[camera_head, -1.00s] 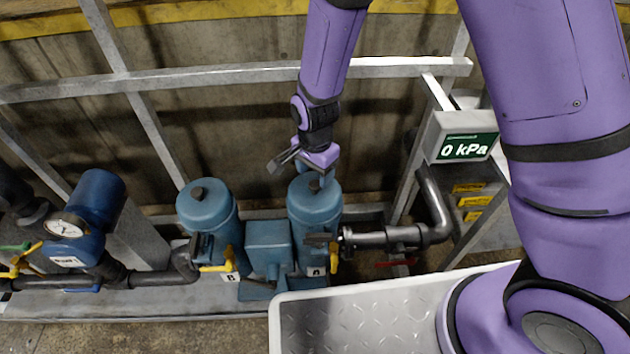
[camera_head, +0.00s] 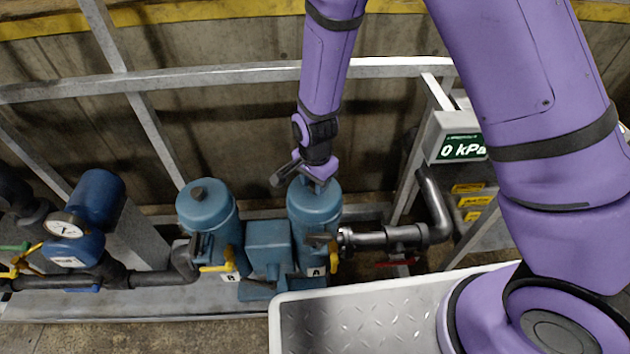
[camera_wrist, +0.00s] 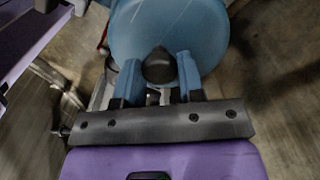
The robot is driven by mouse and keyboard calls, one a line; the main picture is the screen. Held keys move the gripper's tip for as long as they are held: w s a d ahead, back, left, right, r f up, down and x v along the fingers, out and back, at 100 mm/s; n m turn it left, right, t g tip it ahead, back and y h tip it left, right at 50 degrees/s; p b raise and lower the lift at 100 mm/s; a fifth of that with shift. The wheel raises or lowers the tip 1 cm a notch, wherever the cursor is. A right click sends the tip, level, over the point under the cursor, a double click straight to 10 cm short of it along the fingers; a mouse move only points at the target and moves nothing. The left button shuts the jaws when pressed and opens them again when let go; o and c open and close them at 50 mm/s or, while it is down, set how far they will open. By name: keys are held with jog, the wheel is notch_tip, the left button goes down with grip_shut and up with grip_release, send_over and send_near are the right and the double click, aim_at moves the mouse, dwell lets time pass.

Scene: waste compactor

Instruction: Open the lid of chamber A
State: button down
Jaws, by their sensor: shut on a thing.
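Chamber A (camera_head: 314,208) is the right blue cylinder, with an "A" label (camera_head: 317,271) at its foot. Its round blue lid (camera_wrist: 200,30) fills the top of the wrist view and looks seated on the chamber. A dark knob (camera_wrist: 159,66) stands on the lid. My gripper (camera_wrist: 160,72) is right over the lid, with its two blue-padded fingers on either side of the knob, shut on it. In the head view my gripper (camera_head: 318,184) hides the knob and part of the lid top.
Chamber B (camera_head: 208,210), with its own dark knob, stands to the left. Yellow-handled valves (camera_head: 334,258) sit at the chambers' fronts. A display (camera_head: 462,148) reads 0 kPa at right. A grey rail (camera_head: 220,76) runs behind, and dark pipes (camera_head: 400,235) lie right of chamber A.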

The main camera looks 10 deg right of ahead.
jog(key=shift+w+r+g, duration=0.5)
jog(key=shift+w, duration=0.1)
jog(key=w+r+g, duration=0.1)
jog(key=w, duration=0.1)
jog(key=w+r+g, duration=0.1)
jog(key=w+g, duration=0.1)
jog(key=w+r+g, duration=0.1)
jog(key=w+g, duration=0.1)
jog(key=shift+d, duration=0.1)
jog(key=w, duration=0.7)
jog(key=shift+w+f, duration=0.15)
jog(key=shift+f, duration=0.05)
jog(key=shift+d, duration=0.1)
jog(key=c, duration=0.7)
grip_release()
jog(key=shift+f, duration=0.1)
jog(key=shift+c, duration=0.2)
